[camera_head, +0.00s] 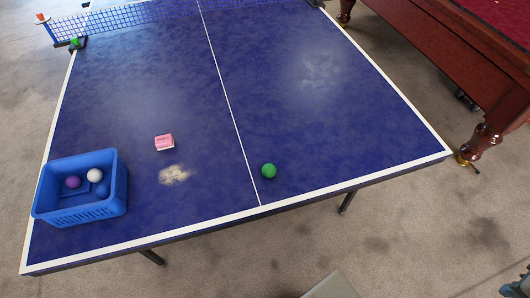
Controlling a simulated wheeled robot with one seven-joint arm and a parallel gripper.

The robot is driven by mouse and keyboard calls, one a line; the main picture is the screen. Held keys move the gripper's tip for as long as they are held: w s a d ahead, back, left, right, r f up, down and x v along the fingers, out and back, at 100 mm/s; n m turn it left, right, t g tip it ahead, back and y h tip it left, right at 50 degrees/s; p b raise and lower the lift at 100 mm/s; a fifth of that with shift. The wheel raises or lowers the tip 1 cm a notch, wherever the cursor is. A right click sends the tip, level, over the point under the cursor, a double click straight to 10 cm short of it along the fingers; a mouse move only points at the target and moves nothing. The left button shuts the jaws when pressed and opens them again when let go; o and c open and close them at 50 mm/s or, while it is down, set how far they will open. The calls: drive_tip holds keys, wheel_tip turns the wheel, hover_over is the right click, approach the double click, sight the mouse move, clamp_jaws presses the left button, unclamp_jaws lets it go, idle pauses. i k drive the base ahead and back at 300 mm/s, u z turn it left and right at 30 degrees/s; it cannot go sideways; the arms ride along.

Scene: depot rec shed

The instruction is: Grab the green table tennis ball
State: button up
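The green table tennis ball (269,171) rests on the blue table tennis table (310,150). It sits just right of the white centre line, near the table's front edge. Nothing touches or covers it.
A blue basket (92,211) holding purple, white and blue balls stands at the table's front left corner. A pink box (164,142) and a pale patch (174,175) lie left of the line. The net (130,16) crosses the back. A wooden pool table (455,40) stands right.

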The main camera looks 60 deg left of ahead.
sight(269, 171)
drive_tip(key=u, duration=1.05)
drive_tip(key=i, duration=0.95)
drive_tip(key=u, duration=0.9)
